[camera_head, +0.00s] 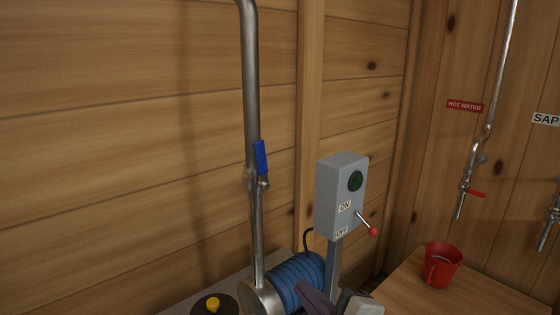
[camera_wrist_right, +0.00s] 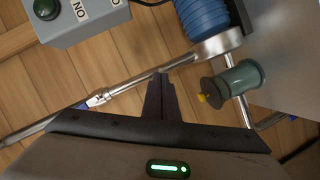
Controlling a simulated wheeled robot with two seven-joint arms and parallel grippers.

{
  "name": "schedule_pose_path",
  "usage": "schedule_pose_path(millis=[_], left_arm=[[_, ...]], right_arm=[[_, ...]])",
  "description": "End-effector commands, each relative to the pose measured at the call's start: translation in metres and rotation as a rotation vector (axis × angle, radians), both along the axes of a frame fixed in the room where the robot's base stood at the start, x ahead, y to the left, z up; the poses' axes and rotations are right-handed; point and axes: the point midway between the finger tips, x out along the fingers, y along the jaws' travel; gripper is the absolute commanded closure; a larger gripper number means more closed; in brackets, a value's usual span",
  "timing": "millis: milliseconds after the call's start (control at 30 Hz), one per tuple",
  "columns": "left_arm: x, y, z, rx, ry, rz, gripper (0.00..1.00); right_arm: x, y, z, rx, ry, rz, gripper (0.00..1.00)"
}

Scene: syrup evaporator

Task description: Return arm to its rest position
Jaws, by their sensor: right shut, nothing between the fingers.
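My right gripper (camera_head: 303,284) comes in at the bottom middle of the head view, in front of the blue ribbed motor (camera_head: 297,281). In the right wrist view its dark fingers (camera_wrist_right: 160,76) are together with nothing between them. The fingertips appear apart from the motor and the metal pipe; the exact gap is hard to tell. Most of the right arm is out of the picture. My left gripper does not show.
A grey switch box (camera_head: 341,190) with a green light and red-knobbed lever, tilted down, stands beside the motor. A steel pipe (camera_head: 252,100) with a blue valve handle (camera_head: 260,158) rises left. A red mug (camera_head: 442,264) sits on the wooden table (camera_head: 405,291) at right.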

Motion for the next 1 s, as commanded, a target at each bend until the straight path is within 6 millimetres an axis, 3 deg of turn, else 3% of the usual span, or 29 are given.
schedule_pose_path(millis=[33, 200, 300, 433, 533, 667, 1000], left_arm=[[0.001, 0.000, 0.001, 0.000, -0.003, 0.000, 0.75], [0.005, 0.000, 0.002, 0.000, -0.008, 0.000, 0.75], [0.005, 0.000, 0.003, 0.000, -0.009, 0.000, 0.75], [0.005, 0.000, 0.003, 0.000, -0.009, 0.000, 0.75], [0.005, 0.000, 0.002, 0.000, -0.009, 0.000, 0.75], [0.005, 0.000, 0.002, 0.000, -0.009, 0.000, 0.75], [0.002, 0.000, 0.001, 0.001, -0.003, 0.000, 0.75]], right_arm=[[-0.011, -0.010, -0.044, 0.087, 0.109, -0.044, 1.00], [-0.060, -0.045, -0.160, 0.368, 0.398, -0.223, 1.00], [-0.102, -0.066, -0.220, 0.512, 0.545, -0.348, 1.00], [-0.159, -0.091, -0.279, 0.664, 0.688, -0.505, 1.00], [-0.194, -0.105, -0.307, 0.741, 0.757, -0.599, 1.00], [-0.222, -0.116, -0.326, 0.798, 0.804, -0.671, 1.00], [-0.228, -0.119, -0.330, 0.816, 0.814, -0.690, 1.00]])
